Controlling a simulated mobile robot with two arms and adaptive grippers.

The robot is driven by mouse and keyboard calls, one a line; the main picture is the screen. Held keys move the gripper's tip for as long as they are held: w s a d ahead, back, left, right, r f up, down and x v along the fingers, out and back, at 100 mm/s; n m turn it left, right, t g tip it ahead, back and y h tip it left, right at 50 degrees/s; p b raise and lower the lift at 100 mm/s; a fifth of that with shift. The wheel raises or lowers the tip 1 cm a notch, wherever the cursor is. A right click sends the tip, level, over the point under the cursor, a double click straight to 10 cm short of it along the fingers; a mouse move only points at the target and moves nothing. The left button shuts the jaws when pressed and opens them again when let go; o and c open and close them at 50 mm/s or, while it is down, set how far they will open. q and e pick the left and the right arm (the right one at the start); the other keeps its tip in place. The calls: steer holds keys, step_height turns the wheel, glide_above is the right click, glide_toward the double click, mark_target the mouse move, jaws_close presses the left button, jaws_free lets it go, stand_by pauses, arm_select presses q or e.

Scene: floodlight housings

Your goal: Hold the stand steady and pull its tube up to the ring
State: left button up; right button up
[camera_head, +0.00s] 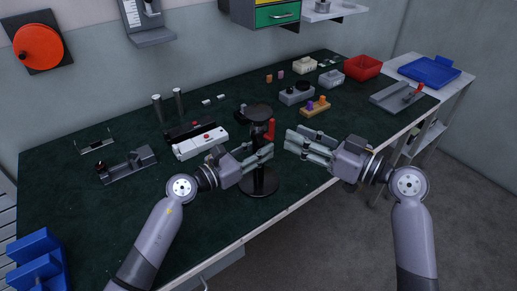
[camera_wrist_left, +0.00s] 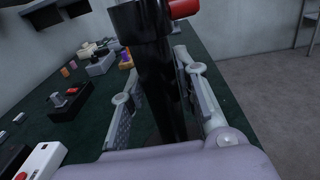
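A red knob or handle (camera_head: 269,130) sits near the top; a red part (camera_wrist_left: 183,8) also shows in the left wrist view. My left gripper (camera_head: 265,154) has its fingers on either side of the dark column (camera_wrist_left: 160,85); they look open, though contact is hard to judge. My right gripper (camera_head: 290,142) is open and empty, right of the stand, its fingers pointing at it. I cannot make out a separate ring.
A white box with a red button (camera_head: 200,144) lies left of the stand. A grey fixture (camera_head: 128,165) is farther left. Behind are a grey block (camera_head: 296,94), an orange-topped holder (camera_head: 315,108) and a red bin (camera_head: 363,67). The table's front edge is close to the stand.

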arm_select(q)
jaws_close()
steer(key=shift+o, duration=1.3)
jaws_free()
steer(key=shift+c, duration=0.3)
jaws_close()
